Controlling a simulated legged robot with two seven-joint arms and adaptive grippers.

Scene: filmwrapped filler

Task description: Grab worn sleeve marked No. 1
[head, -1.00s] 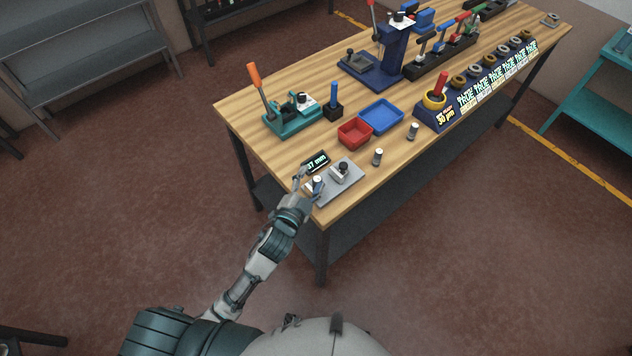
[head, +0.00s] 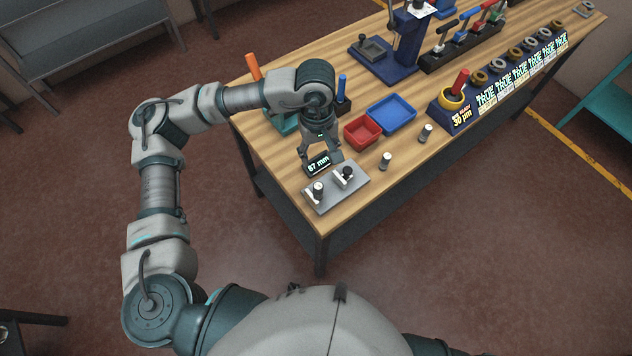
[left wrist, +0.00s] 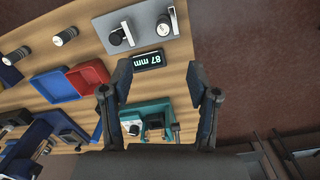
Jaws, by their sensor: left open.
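Several small grey metal cylinders with dark bands could be sleeves; I cannot read a No. 1 on any. One cylinder (head: 318,190) stands on the left part of a grey plate (head: 331,196); it also shows in the left wrist view (left wrist: 165,27). My left gripper (head: 321,154) is open and empty, above the table by the "87 mm" display (head: 318,164). Its spread fingers (left wrist: 158,82) show in the left wrist view. My right gripper is not in view.
A black-knobbed piece (head: 346,174) sits on the grey plate. Red (head: 363,132) and blue (head: 391,114) trays lie behind. A teal fixture (head: 283,120) is partly hidden by my arm. A blue press (head: 400,55) and a row of rings (head: 513,56) stand farther back.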

